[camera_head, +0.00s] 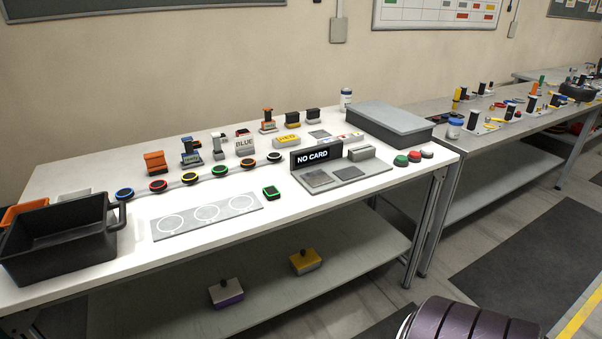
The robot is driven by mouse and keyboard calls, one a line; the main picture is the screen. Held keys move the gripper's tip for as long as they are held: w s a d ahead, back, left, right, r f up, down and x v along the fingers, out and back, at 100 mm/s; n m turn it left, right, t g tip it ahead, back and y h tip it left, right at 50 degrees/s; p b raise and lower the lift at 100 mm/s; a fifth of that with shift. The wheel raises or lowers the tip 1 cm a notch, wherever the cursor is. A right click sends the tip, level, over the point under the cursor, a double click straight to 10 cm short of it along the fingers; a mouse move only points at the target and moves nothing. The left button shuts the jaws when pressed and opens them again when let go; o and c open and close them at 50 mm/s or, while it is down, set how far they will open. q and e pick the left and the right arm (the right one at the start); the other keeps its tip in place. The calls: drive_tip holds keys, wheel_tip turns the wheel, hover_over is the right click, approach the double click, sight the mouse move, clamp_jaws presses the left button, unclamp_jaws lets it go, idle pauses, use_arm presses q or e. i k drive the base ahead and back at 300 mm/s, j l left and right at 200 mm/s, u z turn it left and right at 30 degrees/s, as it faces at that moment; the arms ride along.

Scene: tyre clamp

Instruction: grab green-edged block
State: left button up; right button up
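The green-edged block (271,191) is a small dark block with a bright green rim. It lies flat on the white tabletop (190,254), right of the grey plate with three circles (207,216) and left of the card reader area. Nothing covers it. A round dark disc with a green rim (220,169) sits in the row of coloured discs behind it. Neither of my grippers shows in the head view.
A black bin (60,242) stands at the table's left end. A "NO CARD" display (316,157), a grey box (390,122) and coloured buttons (401,160) stand to the right. A purple ribbed round object (465,322) is at the bottom right. The front table strip is clear.

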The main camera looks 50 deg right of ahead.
sight(271, 193)
drive_tip(key=i+l+z, duration=0.2)
drive_tip(key=z, duration=0.2)
drive_tip(key=i+l+z, duration=0.1)
drive_tip(key=z, duration=0.3)
drive_tip(key=i+z, duration=0.55)
drive_tip(key=z, duration=0.25)
drive_tip(key=i+j, duration=0.15)
drive_tip(key=i, duration=0.3)
drive_tip(key=i+j+z, duration=0.15)
drive_tip(key=i, duration=0.3)
